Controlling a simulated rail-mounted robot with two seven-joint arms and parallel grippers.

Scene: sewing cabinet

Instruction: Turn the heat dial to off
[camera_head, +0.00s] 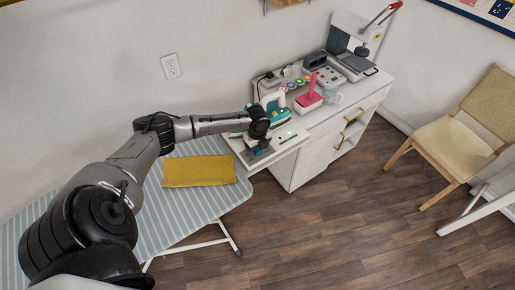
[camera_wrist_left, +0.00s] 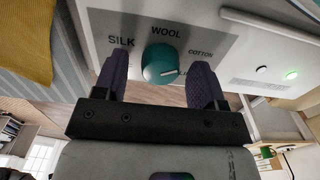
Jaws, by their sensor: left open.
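The teal heat dial (camera_wrist_left: 160,64) shows in the left wrist view on a grey panel printed SILK, WOOL and COTTON. A pale mark on the dial points toward the lower right of that view. My left gripper (camera_wrist_left: 162,82) is open, with one dark finger on each side of the dial; I cannot tell whether they touch it. The lettering nearest the fingers is partly covered. My right gripper is not in view.
A teal and white iron (camera_head: 272,112) stands close behind my left gripper. A folded yellow cloth (camera_head: 198,171) lies on the striped ironing board (camera_head: 160,225). A green light (camera_wrist_left: 291,76) glows beside the panel.

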